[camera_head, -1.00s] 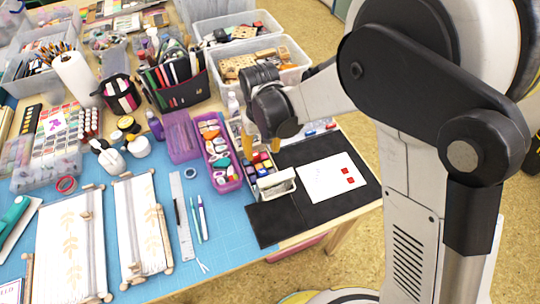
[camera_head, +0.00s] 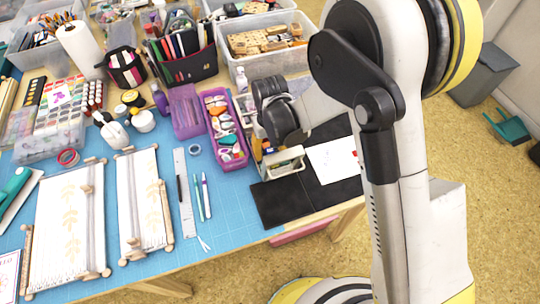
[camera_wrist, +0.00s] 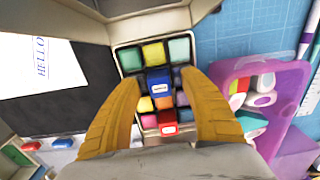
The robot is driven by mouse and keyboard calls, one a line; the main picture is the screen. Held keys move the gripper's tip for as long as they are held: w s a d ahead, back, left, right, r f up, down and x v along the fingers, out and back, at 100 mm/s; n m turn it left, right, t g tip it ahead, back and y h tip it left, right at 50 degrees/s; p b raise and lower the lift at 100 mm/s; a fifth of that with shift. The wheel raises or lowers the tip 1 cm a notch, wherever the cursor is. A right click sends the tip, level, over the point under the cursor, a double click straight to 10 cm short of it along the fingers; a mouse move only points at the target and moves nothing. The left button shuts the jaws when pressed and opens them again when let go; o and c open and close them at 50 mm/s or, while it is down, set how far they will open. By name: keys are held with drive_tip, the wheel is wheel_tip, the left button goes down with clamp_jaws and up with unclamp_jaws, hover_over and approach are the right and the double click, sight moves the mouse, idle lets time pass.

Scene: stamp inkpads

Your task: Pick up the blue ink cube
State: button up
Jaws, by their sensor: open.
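The blue ink cube (camera_wrist: 158,83), with a white label on its side, sits among several coloured ink cubes in a beige box (camera_wrist: 118,28). It appears to stand higher than the pads around it. My gripper (camera_wrist: 160,77) is open, with its yellow fingers on either side of the blue cube. I cannot tell whether they touch it. A red cube (camera_wrist: 167,122) and an orange one (camera_wrist: 162,103) lie between the fingers, nearer the palm. In the head view my wrist covers most of the box, and the blue cube is hidden.
A purple bin (camera_wrist: 250,68) of small items stands close beside the box; it also shows in the head view (camera_head: 240,160). A black mat (camera_head: 283,198) and a white stamped card (camera_head: 328,160) lie near the table edge. A clear tub of wooden blocks (camera_head: 293,55) stands behind.

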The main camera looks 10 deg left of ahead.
sight(273, 150)
drive_tip(key=c, duration=1)
drive_tip(key=shift+r, duration=0.1)
drive_tip(key=shift+r+p, duration=0.35)
drive_tip(key=shift+r, duration=0.15)
drive_tip(key=r+p, duration=0.1)
drive_tip(key=r, duration=0.1)
drive_tip(key=r+p, duration=0.1)
drive_tip(key=r, duration=0.1)
drive_tip(key=shift+w+d, duration=0.1)
drive_tip(key=shift+d, duration=0.3)
drive_tip(key=d+r+p, duration=0.1)
drive_tip(key=d+r, duration=0.1)
drive_tip(key=d, duration=0.1)
drive_tip(key=w+d+r+p, duration=0.1)
drive_tip(key=d+r, duration=0.1)
drive_tip(key=d, duration=0.2)
drive_tip(key=w+d+r+p, duration=0.1)
drive_tip(key=d+r, duration=0.1)
drive_tip(key=d, duration=0.1)
drive_tip(key=shift+w+d, duration=0.25)
drive_tip(key=shift+d, duration=0.05)
clamp_jaws()
